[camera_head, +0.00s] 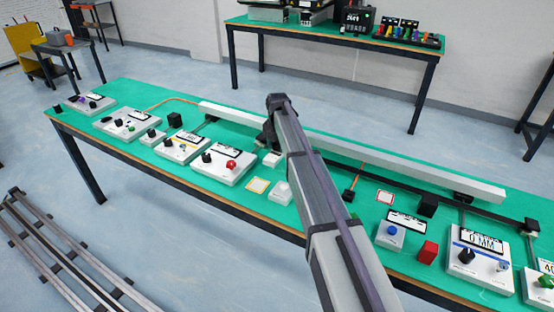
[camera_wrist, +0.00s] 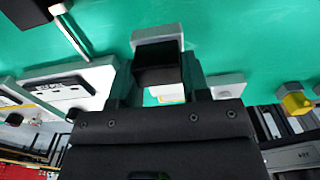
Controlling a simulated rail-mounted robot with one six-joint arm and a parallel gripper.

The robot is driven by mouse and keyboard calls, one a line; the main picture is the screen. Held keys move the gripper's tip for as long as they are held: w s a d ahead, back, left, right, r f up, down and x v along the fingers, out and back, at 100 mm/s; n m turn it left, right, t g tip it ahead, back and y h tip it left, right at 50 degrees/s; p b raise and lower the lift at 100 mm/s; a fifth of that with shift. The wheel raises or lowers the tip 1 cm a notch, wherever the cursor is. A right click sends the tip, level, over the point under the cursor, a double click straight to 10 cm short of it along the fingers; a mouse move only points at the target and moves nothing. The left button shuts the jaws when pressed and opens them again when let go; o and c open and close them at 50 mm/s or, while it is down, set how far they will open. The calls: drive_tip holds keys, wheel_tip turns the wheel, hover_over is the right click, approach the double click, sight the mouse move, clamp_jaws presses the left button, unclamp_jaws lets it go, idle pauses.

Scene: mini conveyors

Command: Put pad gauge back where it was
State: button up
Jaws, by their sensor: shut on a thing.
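My gripper (camera_head: 268,143) is over the green table, in front of the long white conveyor rail (camera_head: 350,150). In the wrist view, my gripper (camera_wrist: 160,92) is shut on a dark block (camera_wrist: 157,70). I cannot tell for sure whether this block is the pad gauge. A grey-white piece (camera_wrist: 157,36) shows just beyond the block, and a pale piece with a yellowish edge (camera_wrist: 168,93) shows between the fingers. In the head view, a small white piece (camera_head: 272,159) is just below my gripper. A yellow-framed pad (camera_head: 257,185) and a red-framed pad (camera_head: 385,198) lie on the table.
A white box with a pale button (camera_head: 281,193) stands beside the yellow-framed pad. A panel with a red knob (camera_head: 223,165) is to the left. A blue-button box (camera_head: 390,236), a red block (camera_head: 428,252) and a display panel (camera_head: 478,262) are to the right.

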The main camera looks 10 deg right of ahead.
sight(277, 151)
wheel_tip(277, 151, down, 4)
drive_tip(key=b, duration=0.2)
drive_tip(key=shift+r+b, duration=0.1)
drive_tip(key=shift+b, duration=0.3)
drive_tip(key=shift+r, duration=0.35)
drive_tip(key=shift+f, duration=0.25)
drive_tip(key=o, duration=1.1)
wheel_tip(277, 151, up, 13)
drive_tip(key=p, duration=1.3)
drive_tip(key=shift+f, duration=0.1)
drive_tip(key=s+m, duration=0.9)
drive_tip(key=s, duration=0.4)
drive_tip(key=s+a+m, duration=0.1)
drive_tip(key=s+m, duration=0.8)
drive_tip(key=s, duration=0.4)
drive_tip(key=s+m, duration=1)
drive_tip(key=s, duration=0.3)
drive_tip(key=shift+a+f, duration=0.2)
drive_tip(key=shift+a, duration=0.1)
